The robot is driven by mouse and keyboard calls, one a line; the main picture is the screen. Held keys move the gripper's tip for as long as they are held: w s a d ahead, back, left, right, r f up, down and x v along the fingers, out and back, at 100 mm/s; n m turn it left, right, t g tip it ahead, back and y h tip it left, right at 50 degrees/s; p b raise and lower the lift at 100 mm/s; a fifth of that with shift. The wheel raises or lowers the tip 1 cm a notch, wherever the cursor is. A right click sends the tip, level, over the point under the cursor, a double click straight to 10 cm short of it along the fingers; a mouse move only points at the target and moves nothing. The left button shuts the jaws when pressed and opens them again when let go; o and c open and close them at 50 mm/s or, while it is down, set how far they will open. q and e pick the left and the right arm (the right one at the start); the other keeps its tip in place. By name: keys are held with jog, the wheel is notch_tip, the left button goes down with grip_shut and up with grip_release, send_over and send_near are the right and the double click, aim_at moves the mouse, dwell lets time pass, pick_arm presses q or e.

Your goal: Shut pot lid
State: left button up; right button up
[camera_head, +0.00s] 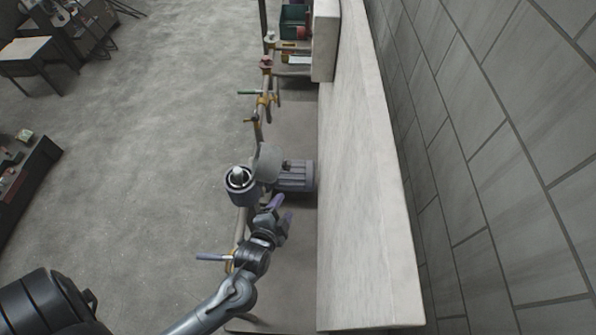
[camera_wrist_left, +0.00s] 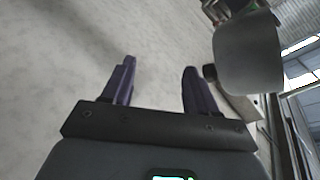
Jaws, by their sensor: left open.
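A small grey pot (camera_head: 241,193) stands near the middle of the head view, its round mouth showing with something pale inside. The grey lid (camera_head: 268,162) stands tilted up at the pot's right side, so the pot is open. In the left wrist view a grey rounded plate that looks like the lid (camera_wrist_left: 248,55) is at the upper right, beyond and to the right of my fingers. My left gripper (camera_head: 279,206) is open and empty, to the right of the pot and below the lid in the head view; its purple fingers also show in the left wrist view (camera_wrist_left: 158,82). My right gripper is not in view.
A grey ribbed block (camera_head: 295,177) sits right of the lid, against a long pale wall (camera_head: 360,200). A pipe railing with small valve handles (camera_head: 264,98) runs up the picture. Open concrete floor (camera_head: 150,130) lies to the left.

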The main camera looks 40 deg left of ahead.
aim_at(289, 167)
pick_arm(q)
jog(key=w+a+r+m+t+y+b, duration=0.1)
jog(key=w+a+m+y+b, duration=0.1)
jog(key=w+y, duration=0.1)
jog(key=w+a+r+m+t+y+b, duration=0.1)
jog(key=w+a+r+y+b, duration=0.1)
jog(key=w+y, duration=0.1)
jog(key=w+a+r+m+t+y+b, duration=0.1)
jog(key=w+m+t+y+b, duration=0.1)
jog(key=w+y, duration=0.2)
jog(key=shift+w+a+r+m, duration=0.25)
jog(key=shift+w+a+m, duration=0.05)
jog(key=shift+w+a, duration=0.1)
dwell(0.3)
jog(key=shift+s, duration=0.1)
jog(key=shift+c, duration=0.4)
grip_shut()
